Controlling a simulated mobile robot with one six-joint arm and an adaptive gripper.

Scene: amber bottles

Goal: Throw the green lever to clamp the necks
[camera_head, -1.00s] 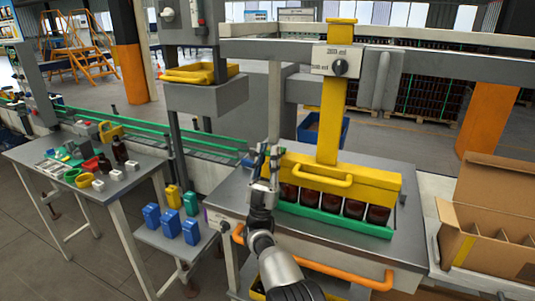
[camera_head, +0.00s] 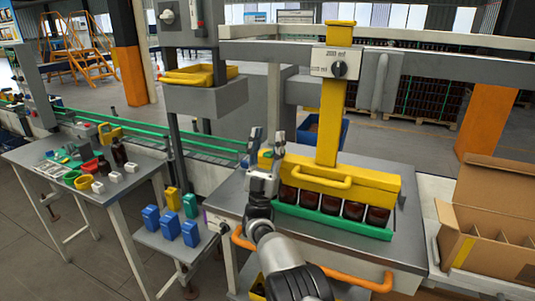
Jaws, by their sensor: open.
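My gripper (camera_head: 267,138) points up, with its fingers spread and empty. It is in front of the left end of the yellow clamp head (camera_head: 365,184). The clamp head has a yellow front handle (camera_head: 320,181) and hangs from a yellow column (camera_head: 331,125). It sits over a row of dark amber bottles (camera_head: 354,210) in a green tray (camera_head: 335,221), and the bottles' necks are hidden behind it. I cannot make out the green lever for certain; my gripper covers part of the left end of the clamp head.
An orange rail (camera_head: 345,278) runs along the station's front edge. An open cardboard box (camera_head: 490,225) stands at the right. Blue blocks (camera_head: 170,226) sit on a low shelf at the left. A side table (camera_head: 112,190) holds small parts and amber bottles. A grey crossbar (camera_head: 430,62) spans above.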

